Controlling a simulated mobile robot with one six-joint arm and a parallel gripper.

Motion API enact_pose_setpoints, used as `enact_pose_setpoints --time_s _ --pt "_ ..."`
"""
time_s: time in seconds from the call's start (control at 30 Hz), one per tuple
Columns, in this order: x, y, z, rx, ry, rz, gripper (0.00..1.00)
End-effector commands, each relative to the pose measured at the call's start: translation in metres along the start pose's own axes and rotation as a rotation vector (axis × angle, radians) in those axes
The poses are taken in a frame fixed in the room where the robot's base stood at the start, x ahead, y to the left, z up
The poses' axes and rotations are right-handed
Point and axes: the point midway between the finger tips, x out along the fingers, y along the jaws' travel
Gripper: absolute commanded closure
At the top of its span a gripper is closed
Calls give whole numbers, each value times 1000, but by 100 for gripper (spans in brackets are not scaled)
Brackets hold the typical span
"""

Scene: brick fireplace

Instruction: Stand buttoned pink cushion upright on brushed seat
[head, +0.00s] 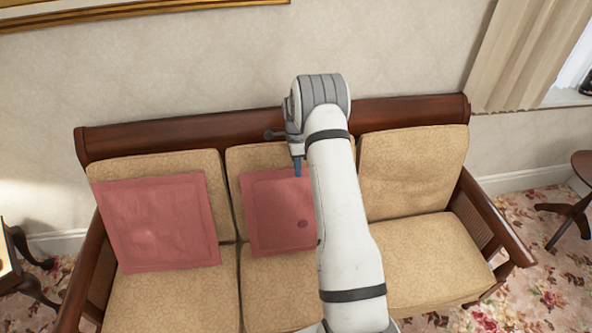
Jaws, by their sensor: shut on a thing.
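The buttoned pink cushion (270,215) is at the middle of the sofa, in front of the middle back pad. It looks upright, with a dark round button on its face and its lower edge at the seat. My arm hides its right part. My gripper (297,168) is at its top edge, shut on it; only a blue finger shows clearly. The tan patterned seat (275,285) of the sofa lies below it. I cannot tell whether the cushion's lower edge rests on the seat.
Another pink cushion (158,225), with no button visible, leans on the left back pad. The right seat (425,265) is bare. The sofa's dark wooden back rail (180,132) runs behind, before the wall. A dark side table (580,185) stands at the right.

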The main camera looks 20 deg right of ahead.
Motion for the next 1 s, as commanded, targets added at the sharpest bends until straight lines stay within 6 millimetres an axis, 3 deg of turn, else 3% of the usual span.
enact_pose_setpoints --time_s 0.17,0.2,0.47,0.77,1.0 --pt "-1 0 0 0 0 -2 100" --pt "-1 0 0 0 0 -2 86" --pt "-1 0 0 0 0 -1 65" --pt "0 0 0 0 0 0 64" --pt "-15 3 0 0 0 -2 64"
